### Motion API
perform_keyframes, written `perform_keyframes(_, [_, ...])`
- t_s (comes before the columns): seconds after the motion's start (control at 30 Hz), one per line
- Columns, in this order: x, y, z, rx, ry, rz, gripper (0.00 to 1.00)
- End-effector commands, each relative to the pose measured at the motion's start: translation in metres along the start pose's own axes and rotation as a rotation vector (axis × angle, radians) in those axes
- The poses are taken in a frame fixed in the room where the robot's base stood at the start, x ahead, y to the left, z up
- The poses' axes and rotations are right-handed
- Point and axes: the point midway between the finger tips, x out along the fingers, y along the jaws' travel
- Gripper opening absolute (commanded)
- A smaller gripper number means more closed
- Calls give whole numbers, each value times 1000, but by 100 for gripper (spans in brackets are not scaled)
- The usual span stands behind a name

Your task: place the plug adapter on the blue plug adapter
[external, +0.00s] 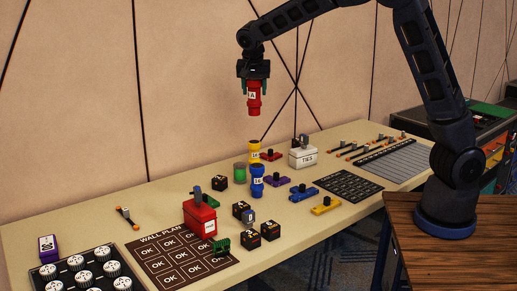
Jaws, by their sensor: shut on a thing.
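My gripper (253,84) points down, high above the table, and is shut on a red plug adapter (254,104) with a white label. The red adapter hangs upright in the air and touches nothing below. The blue plug adapter (257,187) stands upright on the table, below and slightly right of the held one in the picture. It has a white label. A yellow plug adapter (255,146) stands just behind the blue one, partly hidden by it.
A white box (302,157) stands behind right. A red box (200,220) stands on the wall-plan mat (148,247). The table's back left is mostly clear.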

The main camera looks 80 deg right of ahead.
Motion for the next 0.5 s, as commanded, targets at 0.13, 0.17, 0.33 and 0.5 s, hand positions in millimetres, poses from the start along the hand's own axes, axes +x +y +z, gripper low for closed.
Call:
perform_keyframes(0.13, [6, 9, -4, 29, 0, 14, 25])
perform_keyframes(0.17, [9, 9, -4, 31, 0, 14, 25])
perform_keyframes(0.33, [40, 10, 9, 32, 0, 17, 25])
perform_keyframes(0.5, [74, 10, 23, 30, 1, 17, 25])
